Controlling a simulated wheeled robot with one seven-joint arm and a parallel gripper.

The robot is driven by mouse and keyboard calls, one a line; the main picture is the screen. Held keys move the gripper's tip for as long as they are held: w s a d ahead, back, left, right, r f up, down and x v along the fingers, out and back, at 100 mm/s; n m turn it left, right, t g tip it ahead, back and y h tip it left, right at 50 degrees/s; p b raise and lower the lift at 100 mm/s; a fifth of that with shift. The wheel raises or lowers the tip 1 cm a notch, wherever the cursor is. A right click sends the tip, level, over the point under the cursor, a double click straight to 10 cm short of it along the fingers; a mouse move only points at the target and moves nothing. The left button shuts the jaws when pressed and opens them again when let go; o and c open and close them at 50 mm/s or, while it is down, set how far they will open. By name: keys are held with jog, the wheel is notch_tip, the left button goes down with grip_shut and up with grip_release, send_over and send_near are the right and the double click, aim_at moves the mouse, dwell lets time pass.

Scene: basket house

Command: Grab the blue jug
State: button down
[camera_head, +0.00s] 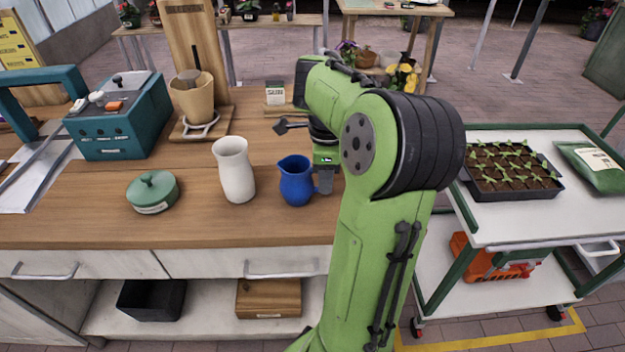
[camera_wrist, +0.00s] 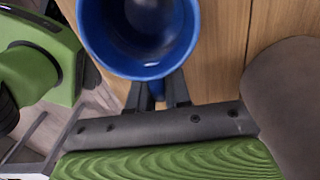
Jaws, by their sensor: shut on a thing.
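The blue jug (camera_head: 295,182) stands upright on the wooden counter in the head view, right of a white vase (camera_head: 234,170). My gripper (camera_head: 322,184) is at the jug's right side, partly hidden by my green arm. In the wrist view the blue jug (camera_wrist: 139,68) is seen from above, its open round mouth at the top. The two dark fingers of my gripper (camera_wrist: 158,92) lie on either side of the jug's blue handle, shut on it. Most of the handle is hidden by the fingers and the rim.
A green lidded pot (camera_head: 152,192) sits left of the vase. A teal machine (camera_head: 118,125) and a tan cup on a wooden stand (camera_head: 193,97) are behind. A white cart (camera_head: 510,225) with a seedling tray (camera_head: 508,170) stands right. The counter in front of the jug is clear.

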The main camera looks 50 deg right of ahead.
jog(key=shift+r+p, duration=2.55)
jog(key=shift+r, duration=2.4)
